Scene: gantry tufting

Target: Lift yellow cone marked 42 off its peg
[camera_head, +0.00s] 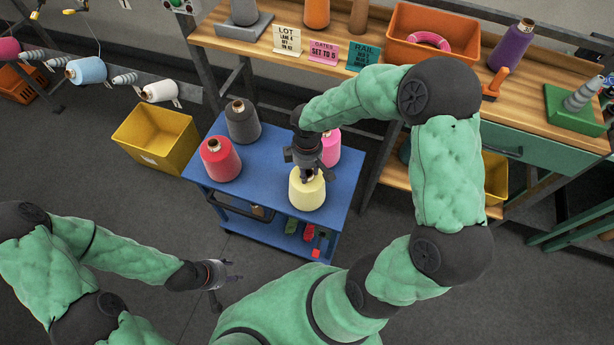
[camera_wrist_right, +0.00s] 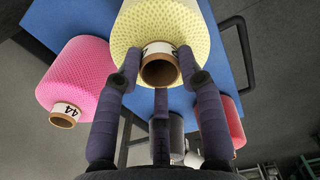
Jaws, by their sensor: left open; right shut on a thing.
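The pale yellow cone (camera_head: 307,192) is upright over the front right part of the blue cart's top. My right gripper (camera_head: 308,170) points down over it and is shut on its top end. In the right wrist view the yellow cone (camera_wrist_right: 185,28) has a brown tube end between the fingers of my right gripper (camera_wrist_right: 160,65). Its white label is partly covered, so I cannot read the full number. Its peg is hidden, and I cannot tell whether the cone is clear of the cart top. My left gripper (camera_head: 222,278) is open and empty, low at the left.
The blue cart (camera_head: 266,165) also bears a red cone (camera_head: 220,160), a dark grey cone (camera_head: 242,122) and a pink cone (camera_head: 331,147), close behind the yellow one. A yellow bin (camera_head: 155,138) stands left. A wooden bench (camera_head: 455,95) runs behind.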

